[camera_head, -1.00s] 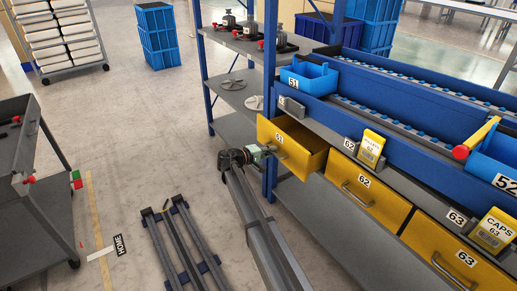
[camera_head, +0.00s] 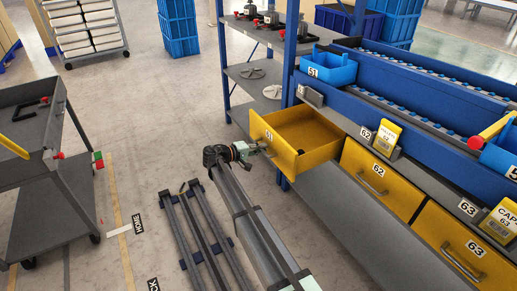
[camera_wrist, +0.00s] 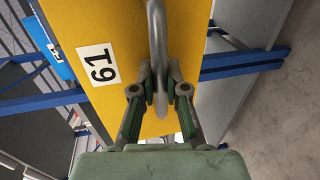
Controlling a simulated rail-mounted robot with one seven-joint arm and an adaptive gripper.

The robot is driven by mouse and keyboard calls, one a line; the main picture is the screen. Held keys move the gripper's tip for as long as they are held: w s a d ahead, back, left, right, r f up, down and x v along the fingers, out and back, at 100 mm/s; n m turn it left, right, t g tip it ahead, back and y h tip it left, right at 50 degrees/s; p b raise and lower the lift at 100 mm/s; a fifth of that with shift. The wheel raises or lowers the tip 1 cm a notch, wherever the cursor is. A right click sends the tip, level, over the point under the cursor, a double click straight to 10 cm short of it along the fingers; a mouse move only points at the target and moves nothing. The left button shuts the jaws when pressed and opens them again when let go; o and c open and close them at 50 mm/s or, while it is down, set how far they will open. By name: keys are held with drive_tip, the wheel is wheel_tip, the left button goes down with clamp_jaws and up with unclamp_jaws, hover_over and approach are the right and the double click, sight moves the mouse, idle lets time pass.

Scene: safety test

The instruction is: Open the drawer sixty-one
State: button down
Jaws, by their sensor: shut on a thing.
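The yellow drawer 61 (camera_head: 286,148) stands pulled out of the shelf unit in the head view, and its empty-looking inside shows from above. In the wrist view its yellow front (camera_wrist: 105,98) carries the label 61, turned on its side. The grey bar handle (camera_wrist: 156,45) runs down between the fingers of my gripper (camera_wrist: 159,95). My gripper is shut on this handle. In the head view my gripper (camera_head: 262,149) is at the drawer's front, and the handle is mostly hidden there.
Closed yellow drawers 62 (camera_head: 385,188) and 63 (camera_head: 462,252) are to the right. A blue shelf post (camera_head: 289,60) stands behind the open drawer. A grey cart (camera_head: 38,150) is at the left. The floor between cart and drawer is mostly clear.

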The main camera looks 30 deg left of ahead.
drive_tip(key=c, duration=1.2)
unclamp_jaws()
drive_tip(key=v, duration=1.2)
drive_tip(key=shift+f, duration=0.1)
